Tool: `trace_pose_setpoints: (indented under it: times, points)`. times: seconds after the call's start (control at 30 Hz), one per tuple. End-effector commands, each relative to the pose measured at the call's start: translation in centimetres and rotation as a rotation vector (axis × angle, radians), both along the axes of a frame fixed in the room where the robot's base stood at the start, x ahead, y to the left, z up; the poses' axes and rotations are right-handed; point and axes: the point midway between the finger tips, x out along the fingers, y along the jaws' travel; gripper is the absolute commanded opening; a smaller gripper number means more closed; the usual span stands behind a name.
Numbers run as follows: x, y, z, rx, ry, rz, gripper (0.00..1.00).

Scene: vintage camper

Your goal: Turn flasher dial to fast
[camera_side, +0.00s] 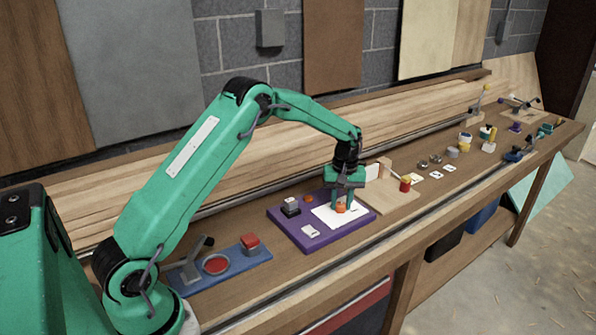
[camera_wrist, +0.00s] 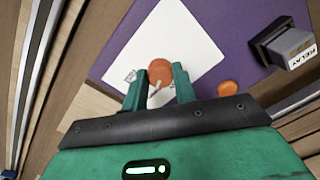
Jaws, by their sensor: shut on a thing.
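The flasher dial is a round orange knob (camera_side: 340,208) on a white plate (camera_side: 325,215) on the purple board (camera_side: 311,241). In the wrist view the knob (camera_wrist: 161,71) sits between the tips of my green fingers. My gripper (camera_side: 343,203) points down over the plate and is shut on the knob. A pale mark shows at the knob's near edge in the wrist view. Small dark labels (camera_wrist: 130,76) are printed on the plate, too small to read. Which setting the dial points to I cannot tell.
A dark block marked RELAY (camera_wrist: 288,42) and an orange button (camera_wrist: 228,88) stand beside the plate. A blue board with a red round part (camera_side: 216,264) lies to the left.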

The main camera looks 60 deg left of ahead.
Motion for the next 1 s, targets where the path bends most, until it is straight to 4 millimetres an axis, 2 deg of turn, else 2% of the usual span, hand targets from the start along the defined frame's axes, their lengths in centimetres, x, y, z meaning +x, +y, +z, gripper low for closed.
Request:
trace_pose_setpoints:
  times: [0.7,1.0]
  points:
    - [0.13,-0.23,0.08,-0.005,-0.033,-0.635,0.05]
    - [0.18,-0.3,0.1,-0.002,-0.042,-0.846,0.05]
